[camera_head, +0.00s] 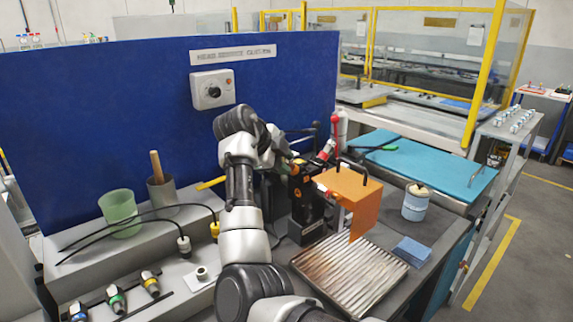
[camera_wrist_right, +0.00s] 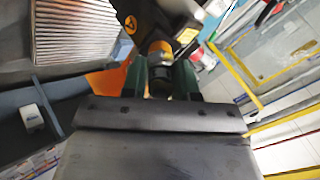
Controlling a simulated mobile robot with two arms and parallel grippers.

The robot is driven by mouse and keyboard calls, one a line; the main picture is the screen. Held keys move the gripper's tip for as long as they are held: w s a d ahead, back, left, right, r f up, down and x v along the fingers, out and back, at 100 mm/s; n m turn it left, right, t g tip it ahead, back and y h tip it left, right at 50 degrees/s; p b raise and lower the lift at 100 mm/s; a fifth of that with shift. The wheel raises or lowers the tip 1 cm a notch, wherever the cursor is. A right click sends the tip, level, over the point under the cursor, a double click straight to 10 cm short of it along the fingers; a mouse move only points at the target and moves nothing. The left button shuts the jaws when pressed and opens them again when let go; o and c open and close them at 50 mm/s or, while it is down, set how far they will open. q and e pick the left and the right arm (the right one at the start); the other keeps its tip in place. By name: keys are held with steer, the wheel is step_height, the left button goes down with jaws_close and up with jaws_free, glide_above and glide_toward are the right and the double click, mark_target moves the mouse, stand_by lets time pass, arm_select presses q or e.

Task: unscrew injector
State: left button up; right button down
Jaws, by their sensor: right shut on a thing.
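My right arm reaches up through the middle of the head view to a black fixture (camera_head: 306,212) on the bench. In the right wrist view, my right gripper (camera_wrist_right: 160,80) has its two dark green fingers closed on a small cylindrical part, the injector (camera_wrist_right: 160,52), with a brass-coloured band. The injector's end joins or touches a black body with an orange warning mark (camera_wrist_right: 130,24); how far it is screwed in is hidden. In the head view the arm and fixture mostly hide the grip. My left gripper is not in view.
An orange plate (camera_head: 349,196) stands right of the fixture, above a ribbed metal tray (camera_head: 350,272). A white-blue jar (camera_head: 415,204) and blue cloths (camera_head: 412,251) are further right. A green cup (camera_head: 120,212), cables and several connectors are left. The blue panel (camera_head: 110,110) closes the back.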

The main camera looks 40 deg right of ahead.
steer(key=shift+r+p, duration=0.15)
steer(key=shift+p, duration=0.3)
steer(key=n+p, duration=0.3)
steer(key=p, duration=0.1)
steer(key=shift+n, duration=0.4)
steer(key=n+p, duration=0.5)
steer(key=p, duration=0.2)
steer(key=n+p, duration=0.2)
steer(key=p, duration=0.1)
steer(key=shift+n, duration=0.6)
